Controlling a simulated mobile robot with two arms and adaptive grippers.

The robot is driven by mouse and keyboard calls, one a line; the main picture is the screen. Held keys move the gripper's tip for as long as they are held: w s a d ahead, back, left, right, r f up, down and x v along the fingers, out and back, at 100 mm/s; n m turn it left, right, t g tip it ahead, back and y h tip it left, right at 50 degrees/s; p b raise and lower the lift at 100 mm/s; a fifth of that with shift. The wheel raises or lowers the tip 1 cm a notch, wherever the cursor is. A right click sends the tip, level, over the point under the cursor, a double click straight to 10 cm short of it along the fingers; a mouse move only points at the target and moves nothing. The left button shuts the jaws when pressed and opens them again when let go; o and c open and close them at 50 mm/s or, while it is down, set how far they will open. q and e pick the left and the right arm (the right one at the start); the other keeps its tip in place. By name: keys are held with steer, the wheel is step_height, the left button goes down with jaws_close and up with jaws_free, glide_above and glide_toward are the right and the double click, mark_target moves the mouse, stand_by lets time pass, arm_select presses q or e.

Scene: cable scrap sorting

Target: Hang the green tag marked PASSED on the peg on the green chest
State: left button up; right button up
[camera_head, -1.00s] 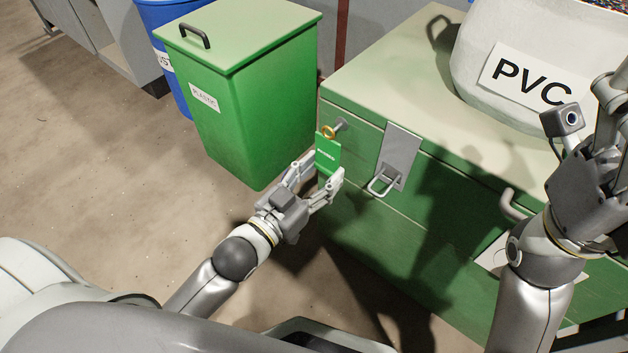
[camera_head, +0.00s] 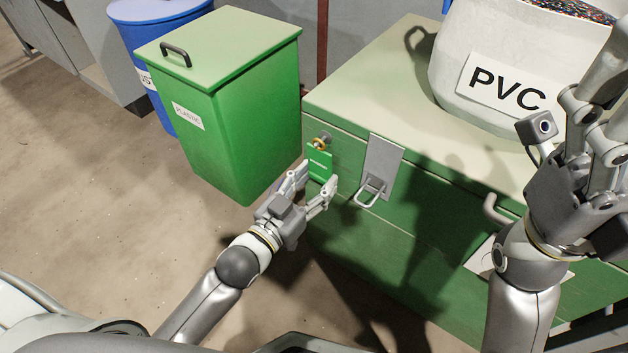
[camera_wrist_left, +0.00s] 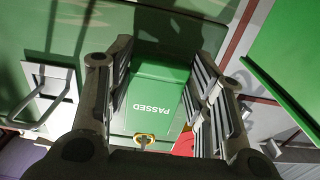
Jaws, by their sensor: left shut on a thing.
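The green tag (camera_head: 319,164) hangs upright in front of the green chest (camera_head: 345,219), near its left end. My left gripper (camera_head: 317,178) is shut on its lower part. In the left wrist view the tag (camera_wrist_left: 158,100) shows the word PASSED between the two fingers. The tag's brass ring (camera_head: 319,144) is at the grey peg (camera_head: 326,137) on the chest front. I cannot tell whether the ring is around the peg or just before it. My right gripper (camera_head: 598,120) is raised at the right, and its finger opening is unclear.
A grey hasp plate (camera_head: 382,160) with a wire loop (camera_head: 369,191) is just right of the tag. A green PLASTIC bin (camera_head: 235,130) stands left of the chest, a blue barrel (camera_head: 130,50) behind it. A white PVC sack (camera_head: 470,50) stands on the chest lid.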

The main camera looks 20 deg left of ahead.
arm_select(q)
steer(key=o, duration=1.1)
steer(key=shift+c, duration=0.2)
